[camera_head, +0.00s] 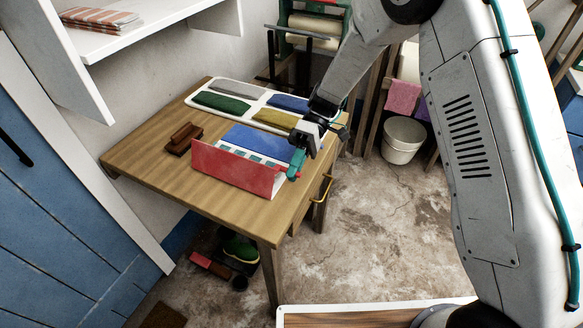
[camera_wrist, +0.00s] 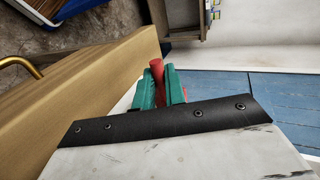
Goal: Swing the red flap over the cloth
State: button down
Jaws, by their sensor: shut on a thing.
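The red flap (camera_head: 235,172) stands raised, slightly tilted, along the near side of a folding board on the wooden table. A blue panel (camera_head: 258,141) lies flat behind it. A strip of white-and-teal checked cloth (camera_head: 240,157) shows between them; the flap hides its near part. My gripper (camera_head: 296,164) is at the right end of the flap. In the wrist view its teal fingers (camera_wrist: 160,86) are closed around a red rod-like piece (camera_wrist: 157,70), which appears to be the flap's handle. Where the rod joins the flap is hidden.
A white tray (camera_head: 226,82) with several folded coloured cloths lies behind the board. A brown wooden block (camera_head: 183,138) sits to the left. A yellow drawer handle (camera_head: 322,188) sticks out at the table's right side. The table's left front is clear.

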jog(key=shift+w+d+f, duration=0.1)
jog(key=shift+d+f, duration=0.1)
jog(key=shift+f, duration=0.4)
jog(key=shift+w+f+g, duration=0.25)
jog(key=shift+f+g, duration=0.2)
jog(key=shift+g, duration=0.25)
jog(key=shift+d, duration=0.1)
jog(key=c, duration=1.5)
grip_release()
jog(key=shift+w, duration=0.1)
jog(key=shift+o, duration=0.2)
jog(key=shift+r, duration=0.15)
jog(key=shift+w+r, duration=0.1)
jog(key=shift+r, duration=0.15)
notch_tip(320, 180, up, 3)
jog(key=shift+f, duration=0.15)
jog(key=s+d, duration=0.2)
jog(key=s, duration=0.5)
jog(key=s+d+r, duration=0.1)
jog(key=s+d, duration=0.2)
jog(key=s, duration=0.5)
jog(key=shift+s+r, duration=0.15)
jog(key=shift+r, duration=0.15)
